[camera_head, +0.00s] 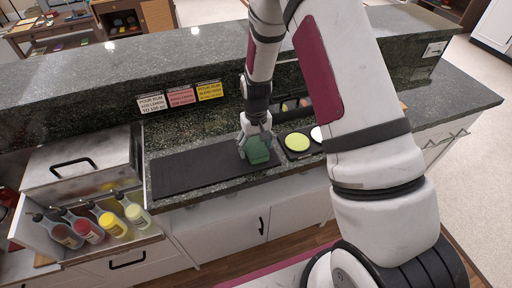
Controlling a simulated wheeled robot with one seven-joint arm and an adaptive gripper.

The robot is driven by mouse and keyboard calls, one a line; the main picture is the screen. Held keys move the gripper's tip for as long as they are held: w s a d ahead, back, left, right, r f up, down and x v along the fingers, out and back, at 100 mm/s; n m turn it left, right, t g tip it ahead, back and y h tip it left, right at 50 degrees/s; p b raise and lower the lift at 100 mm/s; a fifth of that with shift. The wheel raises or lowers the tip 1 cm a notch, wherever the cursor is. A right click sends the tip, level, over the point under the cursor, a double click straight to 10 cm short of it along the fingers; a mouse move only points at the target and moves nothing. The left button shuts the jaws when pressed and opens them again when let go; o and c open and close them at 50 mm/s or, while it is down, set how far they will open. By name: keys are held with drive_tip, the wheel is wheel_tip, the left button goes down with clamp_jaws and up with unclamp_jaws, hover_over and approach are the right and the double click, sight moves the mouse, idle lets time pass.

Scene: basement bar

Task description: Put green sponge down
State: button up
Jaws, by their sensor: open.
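The green sponge (257,150) is at the right end of a black bar mat (190,166) on the dark stone counter. My gripper (256,140) points down over it and is open, with its fingers around or just above the sponge. The fingers overlap the sponge in the picture, so I cannot tell whether they touch it. I also cannot tell for certain whether the sponge rests fully on the mat.
A black tray with a yellow-green disc (297,142) and a white disc stands just right of the gripper. Bottles (105,219) and a steel bin (78,165) are at the left. A raised stone ledge with small signs (181,96) runs behind. The mat's left part is clear.

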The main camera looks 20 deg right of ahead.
wheel_tip(320, 180, up, 11)
drive_tip(key=b, duration=0.2)
wheel_tip(320, 180, up, 17)
drive_tip(key=t, duration=0.3)
hover_over(256, 147)
drive_tip(key=s, duration=0.8)
drive_tip(key=s+r+t, duration=0.1)
drive_tip(key=s+r, duration=0.3)
drive_tip(key=s, duration=0.4)
drive_tip(key=s+r+t, duration=0.1)
drive_tip(key=s+r, duration=0.3)
drive_tip(key=s, duration=0.3)
drive_tip(key=shift+s+t, duration=0.3)
drive_tip(key=shift+s, duration=0.1)
